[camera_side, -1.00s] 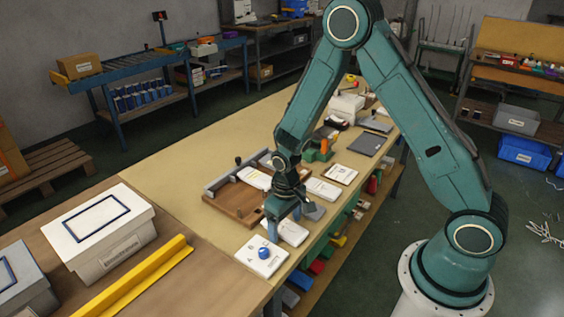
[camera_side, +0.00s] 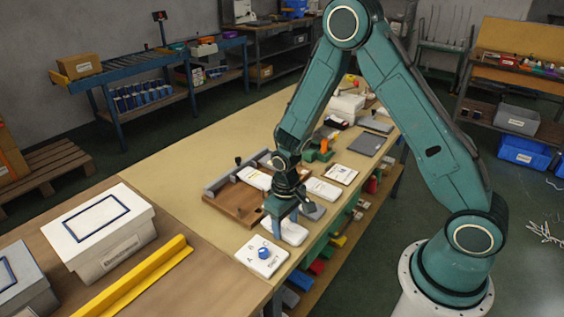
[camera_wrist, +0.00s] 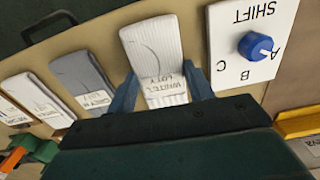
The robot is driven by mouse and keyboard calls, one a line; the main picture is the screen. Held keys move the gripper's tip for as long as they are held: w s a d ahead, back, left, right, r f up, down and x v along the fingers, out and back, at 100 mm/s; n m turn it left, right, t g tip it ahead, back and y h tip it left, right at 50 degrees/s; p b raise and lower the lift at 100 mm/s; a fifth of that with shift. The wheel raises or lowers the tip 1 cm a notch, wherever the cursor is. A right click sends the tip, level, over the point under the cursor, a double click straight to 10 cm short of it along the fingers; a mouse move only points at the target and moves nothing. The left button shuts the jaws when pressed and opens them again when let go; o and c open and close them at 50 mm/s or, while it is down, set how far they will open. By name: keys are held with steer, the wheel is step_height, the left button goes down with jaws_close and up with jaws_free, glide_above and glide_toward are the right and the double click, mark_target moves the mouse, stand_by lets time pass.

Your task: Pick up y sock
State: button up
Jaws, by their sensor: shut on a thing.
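The white sock (camera_wrist: 152,42) lies flat with a paper label in the wrist view; the label seems to read "WHITE" and "LOT Y". My gripper (camera_wrist: 163,88) has its blue fingers on either side of the sock's labelled end and is shut on it. In the side view my gripper (camera_side: 282,214) points down over the same white sock (camera_side: 293,233), near the bench's front edge. The fingers partly hide the sock there. I cannot tell whether the sock is clear of the bench.
A grey sock (camera_wrist: 82,80) and another white sock (camera_wrist: 38,98) lie beside it in the wrist view. A white panel marked SHIFT with a blue knob (camera_wrist: 256,47) is close on the other side. A brown board (camera_side: 228,205) lies behind; a yellow bar (camera_side: 135,277) is at left.

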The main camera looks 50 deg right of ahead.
steer(key=shift+r, duration=0.2)
step_height(320, 180, up, 20)
steer(key=shift+f, duration=0.15)
stand_by(0.6)
steer(key=shift+w, duration=0.15)
stand_by(0.4)
step_height(320, 180, up, 4)
glide_above(258, 177)
steer(key=shift+n, duration=0.3)
step_height(258, 177, down, 20)
steer(key=shift+r, duration=0.1)
stand_by(1.3)
steer(key=shift+f, duration=0.2)
